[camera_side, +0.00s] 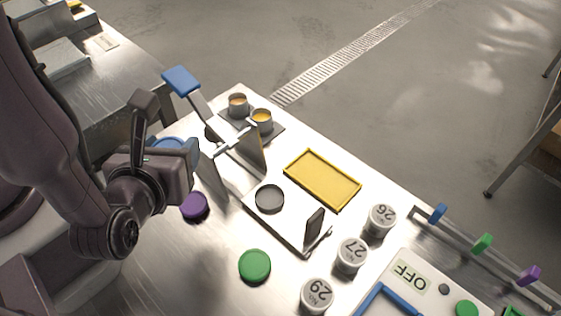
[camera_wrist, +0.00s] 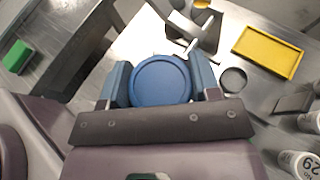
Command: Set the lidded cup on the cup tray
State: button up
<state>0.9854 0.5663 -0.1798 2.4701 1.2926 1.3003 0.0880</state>
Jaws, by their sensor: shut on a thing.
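My gripper (camera_wrist: 160,88) is shut on a round thing with a blue lid (camera_wrist: 160,80), which fills the space between its two blue fingers in the wrist view. Only the lid's top shows, so the cup body is hidden. In the side view my gripper (camera_side: 180,149) is at the left edge of the worktable, with part of the blue lid (camera_side: 165,144) behind it. An empty yellow tray (camera_side: 322,178) lies near the table's far edge; it also shows in the wrist view (camera_wrist: 268,51). I cannot tell which is the cup tray.
A stand with a blue-ended lever (camera_side: 181,81) rises between my gripper and the trays. Purple (camera_side: 193,207) and green (camera_side: 255,266) lids and numbered white canisters (camera_side: 351,255) stand nearby.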

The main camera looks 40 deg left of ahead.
jog(key=shift+m+t+h, duration=0.6)
jog(key=shift+m, duration=0.1)
jog(key=w, duration=0.6)
jog(key=shift+w+a+f, duration=0.15)
jog(key=shift+w+a, duration=0.05)
jog(key=shift+w, duration=0.05)
jog(key=w+d+m+t+h, duration=0.1)
jog(key=w+d+m+h, duration=0.1)
jog(key=w+h, duration=0.15)
jog(key=m, duration=0.1)
send_over(312, 168)
jog(key=f, duration=0.9)
jog(key=shift+s+a+f, duration=0.2)
jog(key=shift+s+f, duration=0.15)
jog(key=shift+f, duration=0.05)
jog(key=shift+w+f, duration=0.15)
jog(key=shift+f, duration=0.05)
jog(key=shift+w+d+f, duration=0.1)
jog(key=shift+w+f, duration=0.05)
jog(key=shift+f, duration=0.8)
jog(key=shift+w+d+f, duration=0.1)
jog(key=shift+f, duration=0.8)
jog(key=o, duration=0.9)
jog(key=shift+f, duration=0.1)
